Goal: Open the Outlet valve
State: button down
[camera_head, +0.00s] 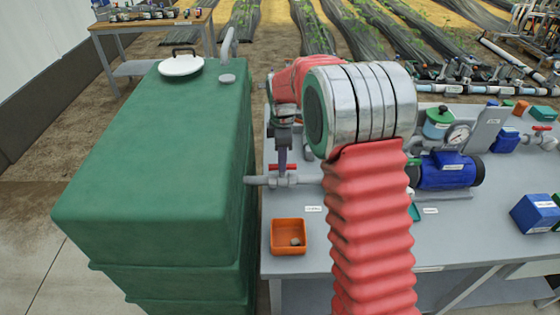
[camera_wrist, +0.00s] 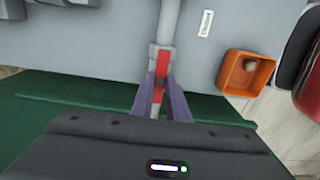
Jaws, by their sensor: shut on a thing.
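A grey valve (camera_head: 283,182) with a red handle (camera_head: 292,167) sits on the short pipe beside the green tank (camera_head: 150,160). My gripper (camera_head: 282,165) reaches down onto this handle from above. In the wrist view the two purple fingers (camera_wrist: 163,103) are shut on the red handle (camera_wrist: 162,65), one on each side. The handle appears to lie in line with the grey pipe (camera_wrist: 169,20). The fingers hide part of the handle and valve.
An orange bin (camera_head: 288,250) with a small object inside stands on the grey bench in front of the valve. A blue pump (camera_head: 450,170), a gauge (camera_head: 458,135) and another red-handled valve (camera_head: 541,129) are to the right. The tank closely borders the valve at left.

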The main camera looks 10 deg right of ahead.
jog(key=shift+w+d, duration=0.15)
jog(key=shift+d, duration=0.05)
jog(key=c, duration=2)
grip_release()
jog(key=shift+o, duration=1.4)
jog(key=shift+a, duration=0.1)
notch_tip(320, 180, up, 14)
jog(key=shift+f, duration=0.15)
